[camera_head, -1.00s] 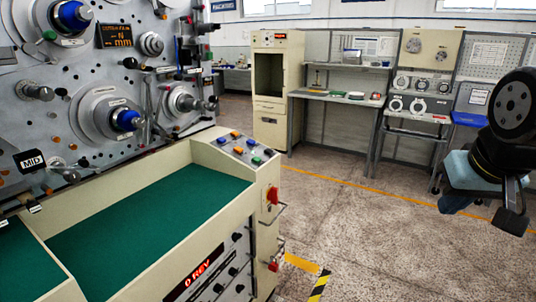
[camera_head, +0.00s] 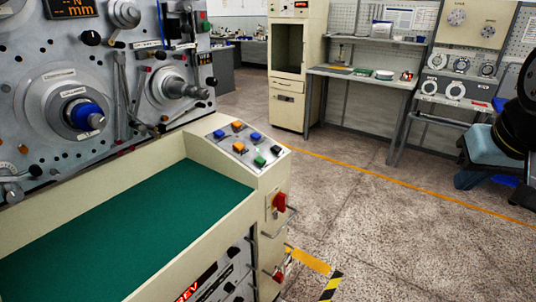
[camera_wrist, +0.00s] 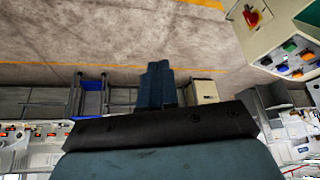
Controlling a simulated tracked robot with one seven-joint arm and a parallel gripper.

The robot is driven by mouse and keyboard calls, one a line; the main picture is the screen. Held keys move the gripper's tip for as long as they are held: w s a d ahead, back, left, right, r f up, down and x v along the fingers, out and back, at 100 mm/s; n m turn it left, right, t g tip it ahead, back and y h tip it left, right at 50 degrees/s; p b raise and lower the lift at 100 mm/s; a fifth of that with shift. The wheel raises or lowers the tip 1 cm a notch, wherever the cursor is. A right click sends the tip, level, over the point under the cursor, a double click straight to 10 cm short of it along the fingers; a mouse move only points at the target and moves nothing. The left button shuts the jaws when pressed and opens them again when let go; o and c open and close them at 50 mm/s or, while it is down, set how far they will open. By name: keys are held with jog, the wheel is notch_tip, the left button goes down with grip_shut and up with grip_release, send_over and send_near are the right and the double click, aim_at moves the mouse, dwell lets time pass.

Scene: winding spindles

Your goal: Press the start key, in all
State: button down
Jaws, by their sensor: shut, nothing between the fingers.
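The start key is among several coloured keys on the sloped cream panel (camera_head: 222,152) at the right end of the winding machine. A green key (camera_head: 260,161) sits near the panel's front, beside a black key (camera_head: 275,150). Orange and blue keys are farther back. The key labels are too small to read. The panel also shows upside down at the right of the wrist view, with the green key (camera_wrist: 289,46). My gripper (camera_wrist: 157,66) is shut and empty, its blue fingers together, well apart from the panel. In the head view my arm is at the right edge.
A red rotary switch (camera_head: 279,201) and a handle stick out of the machine's end face below the panel. The green bed (camera_head: 120,225) lies left of the panel. A cream cabinet (camera_head: 290,98) and workbenches stand behind. The floor right of the machine is open.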

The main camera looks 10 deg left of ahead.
jog(key=shift+w, duration=0.1)
jog(key=w+a+f+n+t, duration=0.15)
jog(key=w+a+n, duration=0.35)
jog(key=w, duration=0.5)
jog(key=w+a+n+t, duration=0.2)
jog(key=w+a+n, duration=0.1)
jog(key=w+a, duration=0.5)
jog(key=w+a+f+n+y, duration=0.1)
jog(key=w+a+n+y, duration=0.1)
jog(key=a, duration=0.6)
jog(key=w+a+f+n+g+y, duration=0.1)
jog(key=a+n+y, duration=0.3)
jog(key=a, duration=0.4)
jog(key=w+a+f+n+y, duration=0.2)
jog(key=w+a+n+y, duration=0.1)
jog(key=a, duration=0.6)
jog(key=shift+w+f+n+g, duration=0.2)
jog(key=shift+n+g, duration=0.15)
jog(key=shift+n, duration=0.35)
jog(key=shift+s, duration=0.1)
jog(key=shift+f, duration=0.1)
